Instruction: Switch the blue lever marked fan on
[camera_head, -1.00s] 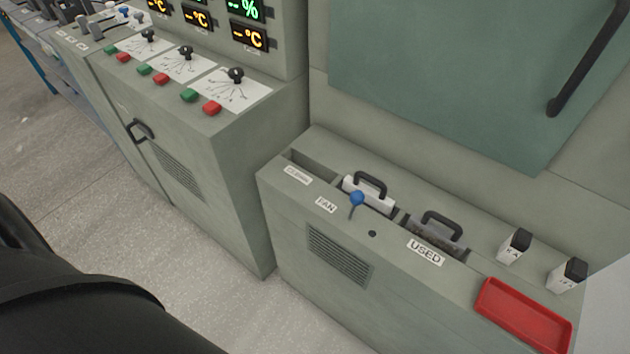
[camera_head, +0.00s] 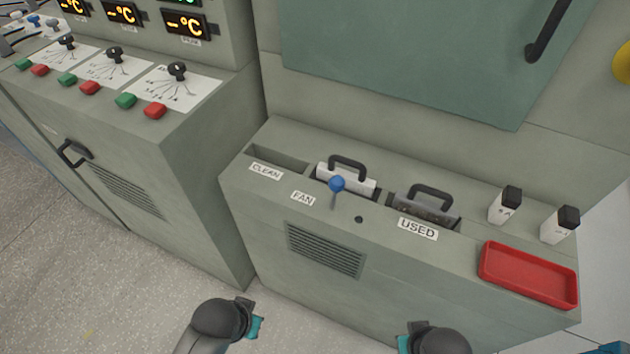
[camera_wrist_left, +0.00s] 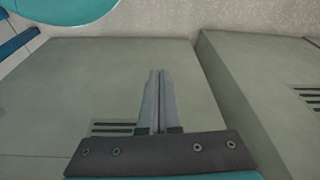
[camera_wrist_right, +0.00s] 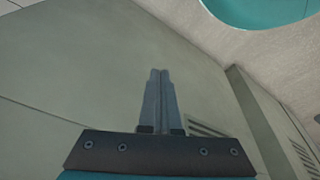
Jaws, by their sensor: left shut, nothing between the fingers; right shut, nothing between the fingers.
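The blue-knobbed lever (camera_head: 336,184) stands on the front edge of the low grey cabinet, just right of the FAN label (camera_head: 302,198). Its short stem leans against the front face. My left gripper shows in the left wrist view (camera_wrist_left: 159,75), shut and empty; in the head view only its wrist is seen at the bottom, below the cabinet's front. My right gripper shows in the right wrist view (camera_wrist_right: 159,75), shut and empty; its wrist is at the bottom right of the head view. Both are well apart from the lever.
Behind the lever are a CLEAN slot (camera_head: 280,157), a white handled filter (camera_head: 345,180) and a dirty one (camera_head: 425,207) in the USED slot. A red tray (camera_head: 528,274) and two black-capped bottles (camera_head: 505,206) stand right. A taller console (camera_head: 190,190) is at left.

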